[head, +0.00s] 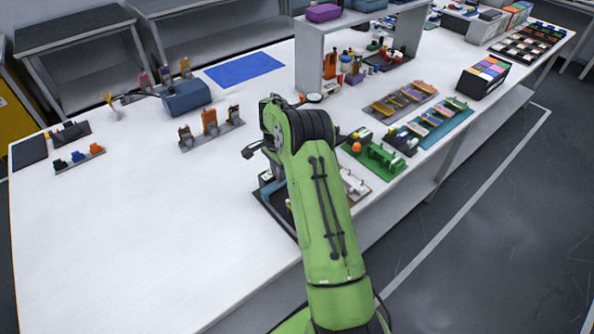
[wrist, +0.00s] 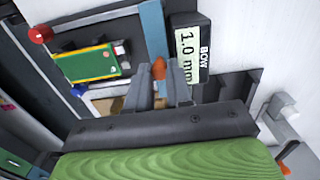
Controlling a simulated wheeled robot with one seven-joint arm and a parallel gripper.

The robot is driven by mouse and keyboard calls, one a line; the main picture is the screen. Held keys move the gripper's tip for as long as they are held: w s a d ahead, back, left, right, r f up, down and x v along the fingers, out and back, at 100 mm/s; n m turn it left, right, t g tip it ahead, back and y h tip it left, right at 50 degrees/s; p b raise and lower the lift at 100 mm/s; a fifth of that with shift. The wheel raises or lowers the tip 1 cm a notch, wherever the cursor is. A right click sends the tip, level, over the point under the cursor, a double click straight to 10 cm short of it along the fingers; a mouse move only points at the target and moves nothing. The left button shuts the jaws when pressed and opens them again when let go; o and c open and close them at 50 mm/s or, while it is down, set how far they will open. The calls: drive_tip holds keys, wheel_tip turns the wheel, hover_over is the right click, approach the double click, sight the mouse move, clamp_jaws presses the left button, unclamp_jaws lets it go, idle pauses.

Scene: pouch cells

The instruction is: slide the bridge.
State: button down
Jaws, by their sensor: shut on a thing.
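In the wrist view, a blue bar (wrist: 152,30) runs up across a dark plate (wrist: 80,40); it looks like the bridge. An orange knob (wrist: 159,69) stands at its near end. My gripper (wrist: 162,82) is shut on this knob, one grey finger on each side. A dark block with a "BOW 1.0 mm" label (wrist: 188,57) is just right of the bar. A green pouch cell (wrist: 88,64) with a yellow edge lies left of the bar. In the head view my arm hides the gripper and most of this fixture; a bit of blue (head: 268,189) shows beside it.
In the wrist view a red ball knob (wrist: 40,34) is at upper left and a grey-white fitting (wrist: 284,115) at right. In the head view a green fixture (head: 380,160) stands close right of my arm. The white tabletop (head: 130,250) is clear at left front.

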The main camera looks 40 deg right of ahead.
drive_tip(key=shift+w+r, duration=0.15)
drive_tip(key=shift+w, duration=0.05)
drive_tip(key=c, duration=1)
unclamp_jaws()
drive_tip(key=shift+w, duration=0.1)
wheel_tip(320, 180, up, 16)
drive_tip(key=shift+f+p, duration=0.25)
drive_tip(key=shift+p, duration=0.95)
